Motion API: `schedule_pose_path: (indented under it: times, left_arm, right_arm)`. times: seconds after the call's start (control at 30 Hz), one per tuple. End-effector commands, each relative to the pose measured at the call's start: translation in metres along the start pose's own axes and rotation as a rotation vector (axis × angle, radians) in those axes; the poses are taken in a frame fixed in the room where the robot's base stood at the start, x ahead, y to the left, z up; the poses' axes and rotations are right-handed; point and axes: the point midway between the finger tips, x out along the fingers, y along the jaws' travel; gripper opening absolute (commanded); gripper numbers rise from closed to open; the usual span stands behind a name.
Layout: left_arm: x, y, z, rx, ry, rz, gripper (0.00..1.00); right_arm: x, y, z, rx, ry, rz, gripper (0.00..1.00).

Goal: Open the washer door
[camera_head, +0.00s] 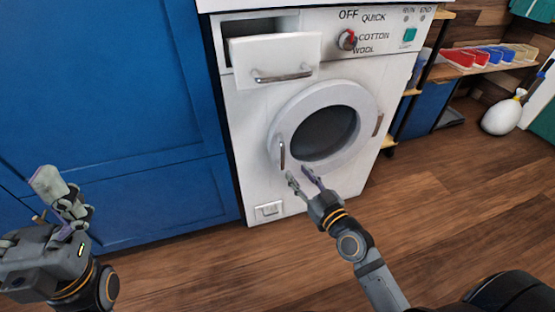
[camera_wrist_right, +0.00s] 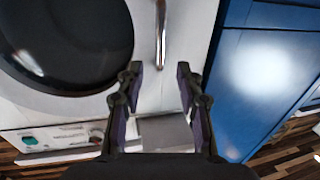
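The white washer (camera_head: 240,150) stands against the blue cabinet. Its round door (camera_head: 360,100), with a dark window (camera_head: 323,133), looks shut. A vertical metal door handle (camera_head: 282,152) is on the door's left side and a brown hinge piece (camera_head: 378,124) is on its right. My right gripper (camera_head: 299,176) is open and empty, just below and in front of the handle. In the right wrist view the handle (camera_wrist_right: 160,35) lies ahead of the gap between the open fingers (camera_wrist_right: 158,72), apart from them. My left gripper (camera_head: 58,190) is at the lower left, away from the washer; its opening is unclear.
The detergent drawer (camera_head: 275,55) sticks out above the door. The dial (camera_head: 347,40) and a green button (camera_head: 409,35) are on the panel. Blue cabinet doors (camera_head: 100,90) stand left. A shelf with coloured trays (camera_head: 460,57) is right. The wooden floor (camera_head: 440,190) in front is clear.

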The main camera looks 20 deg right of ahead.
Motion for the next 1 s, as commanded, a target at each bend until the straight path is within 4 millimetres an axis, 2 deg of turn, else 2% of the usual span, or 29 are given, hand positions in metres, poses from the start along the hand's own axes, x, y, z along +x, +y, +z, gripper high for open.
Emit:
schedule_pose_path:
  times: [0.3,0.5,0.83,1.0]
  left_arm:
    - [-0.002,0.000,0.001,0.001,-0.003,0.000,1.00]
    - [-0.004,0.000,0.001,0.002,-0.002,-0.001,1.00]
    - [-0.004,0.000,0.001,0.003,-0.002,-0.001,1.00]
    - [-0.004,0.000,0.001,0.003,-0.002,-0.001,1.00]
  right_arm:
    - [0.066,0.000,-0.001,0.003,0.003,0.001,0.36]
    - [0.092,0.000,0.000,0.002,0.000,0.000,0.36]
    - [0.097,0.000,0.001,0.002,-0.002,-0.001,0.36]
    - [0.097,0.000,0.001,0.002,-0.001,0.000,0.15]
